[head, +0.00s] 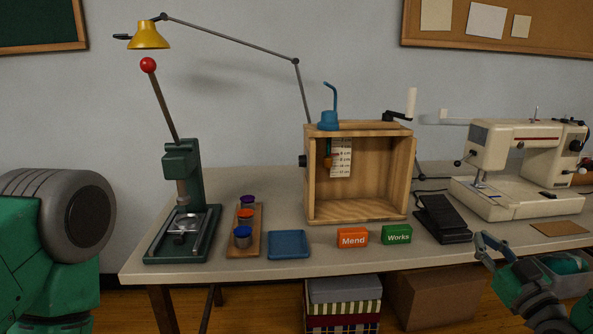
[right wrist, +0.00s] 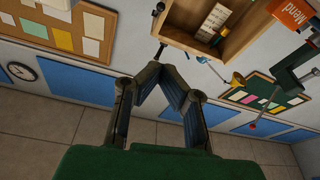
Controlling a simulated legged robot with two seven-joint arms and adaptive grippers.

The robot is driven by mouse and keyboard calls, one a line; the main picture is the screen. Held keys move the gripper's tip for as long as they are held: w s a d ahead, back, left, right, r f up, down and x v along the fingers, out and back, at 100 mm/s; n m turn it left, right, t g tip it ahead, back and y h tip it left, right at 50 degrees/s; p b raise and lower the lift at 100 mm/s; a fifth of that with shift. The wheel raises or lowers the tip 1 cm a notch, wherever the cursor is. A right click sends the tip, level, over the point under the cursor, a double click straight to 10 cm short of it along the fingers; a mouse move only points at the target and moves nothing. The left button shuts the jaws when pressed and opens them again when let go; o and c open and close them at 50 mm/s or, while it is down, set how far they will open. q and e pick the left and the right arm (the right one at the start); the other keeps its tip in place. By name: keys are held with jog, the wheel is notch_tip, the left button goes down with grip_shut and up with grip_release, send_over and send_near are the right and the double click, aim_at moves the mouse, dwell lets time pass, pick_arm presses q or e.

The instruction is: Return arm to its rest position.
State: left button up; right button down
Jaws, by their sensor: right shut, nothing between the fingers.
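My right gripper (head: 485,242) shows at the lower right of the head view, in front of the table's front edge. Its fingers also show in the right wrist view (right wrist: 160,72), where the tips meet with nothing between them. It is shut and empty, apart from the objects on the table. A green and grey part of my left arm stands at the left edge of the head view. My left gripper is out of the picture.
The table (head: 290,182) carries a green press (head: 182,165), a wooden box (head: 312,190), Mend (head: 352,238) and Works (head: 396,234) blocks, a blue tray (head: 289,244), a black pedal (head: 441,218) and a sewing machine (head: 520,150). A cardboard box (head: 438,292) stands below.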

jog(key=s+a+f+g+p, duration=0.1)
jog(key=s+a+f+g, duration=0.25)
jog(key=f, duration=0.35)
jog(key=s+a+f+m+g, duration=0.1)
jog(key=s+a+f+g, duration=0.3)
jog(key=f, duration=0.3)
jog(key=s+a+f+g+p, duration=0.1)
jog(key=s+a+f+g, duration=0.1)
jog(key=s+f+g, duration=0.35)
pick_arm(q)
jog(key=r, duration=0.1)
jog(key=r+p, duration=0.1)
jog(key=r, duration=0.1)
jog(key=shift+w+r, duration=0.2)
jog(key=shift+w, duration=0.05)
pick_arm(e)
jog(key=s+f+m+g+h, duration=0.1)
jog(key=s+f+g, duration=0.2)
jog(key=s, duration=0.8)
jog(key=s+f+m+g+h, duration=0.1)
jog(key=s+f+g, duration=0.3)
jog(key=s, duration=0.8)
notch_tip(320, 180, down, 2)
jog(key=shift+d+h, duration=0.15)
jog(key=shift+h, duration=0.45)
